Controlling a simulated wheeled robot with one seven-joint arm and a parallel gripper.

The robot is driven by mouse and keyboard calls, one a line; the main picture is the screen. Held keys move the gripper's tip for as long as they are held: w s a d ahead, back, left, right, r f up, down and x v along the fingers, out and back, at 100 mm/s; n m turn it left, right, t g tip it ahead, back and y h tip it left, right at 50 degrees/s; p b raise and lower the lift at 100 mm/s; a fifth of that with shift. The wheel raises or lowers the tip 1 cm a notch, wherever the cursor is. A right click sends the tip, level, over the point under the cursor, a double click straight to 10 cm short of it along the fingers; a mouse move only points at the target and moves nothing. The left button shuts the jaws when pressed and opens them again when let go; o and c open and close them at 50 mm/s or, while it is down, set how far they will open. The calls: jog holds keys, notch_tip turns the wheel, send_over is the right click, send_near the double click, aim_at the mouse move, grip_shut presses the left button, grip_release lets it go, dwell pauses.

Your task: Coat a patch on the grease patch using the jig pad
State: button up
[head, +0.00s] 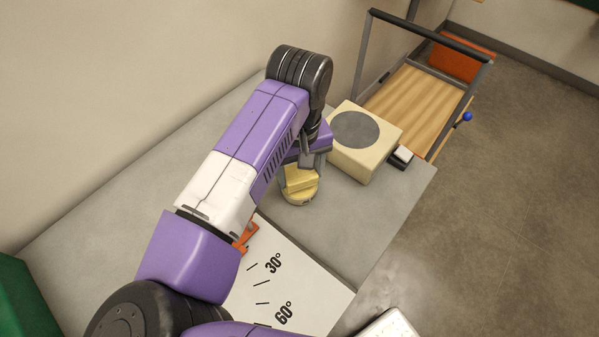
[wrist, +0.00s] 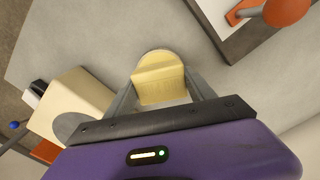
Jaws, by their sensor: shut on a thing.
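The jig pad (head: 299,184) is a yellow block with a rounded lower part. My gripper (head: 305,166) is shut on it, and in the wrist view the pad (wrist: 158,80) sits between the two fingers. The grease patch (head: 355,130) looks to be the dark grey disc on top of a cream block (head: 365,162). The pad is apart from this block, to its lower left in the head view. I cannot tell whether the pad touches the table. In the wrist view the grey disc (wrist: 72,127) is partly hidden by my gripper.
A white board (head: 285,270) with angle marks and an orange pointer (head: 246,236) lies near my arm. A small black-and-white item (head: 401,158) is beside the cream block. A cart with a wooden deck (head: 420,105) stands beyond. Grey table (head: 390,215) is bare at the right.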

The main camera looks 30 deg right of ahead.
aim_at(300, 172)
jog(key=shift+r+p, duration=0.5)
jog(key=shift+r, duration=2.3)
